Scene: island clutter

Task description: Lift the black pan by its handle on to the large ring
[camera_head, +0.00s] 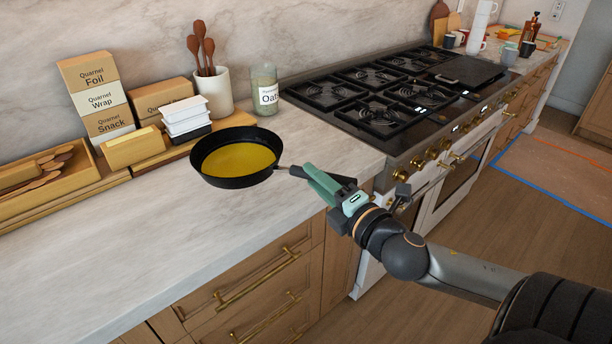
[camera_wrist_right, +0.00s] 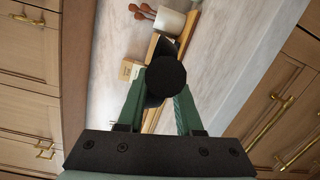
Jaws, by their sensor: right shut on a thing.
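The black pan (camera_head: 237,157), with a yellow layer inside, is over the counter left of the stove. It looks about level; whether its base touches the counter is not clear. My right gripper (camera_head: 318,180) is shut on the pan's handle (camera_head: 289,172), reaching in from the right. In the right wrist view a dark round shape (camera_wrist_right: 166,77), probably the handle's end, is between the green fingers and hides most of what lies beyond. The stove (camera_head: 400,95) has several black burners with grates; I cannot tell which is the large ring. My left gripper is not in view.
Behind the pan stand an oats jar (camera_head: 264,89), a utensil crock (camera_head: 214,90), stacked white tubs (camera_head: 186,120) and labelled boxes (camera_head: 97,95). A black griddle plate (camera_head: 466,72) covers the stove's right part. Bare counter (camera_head: 130,245) lies left and in front of the pan.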

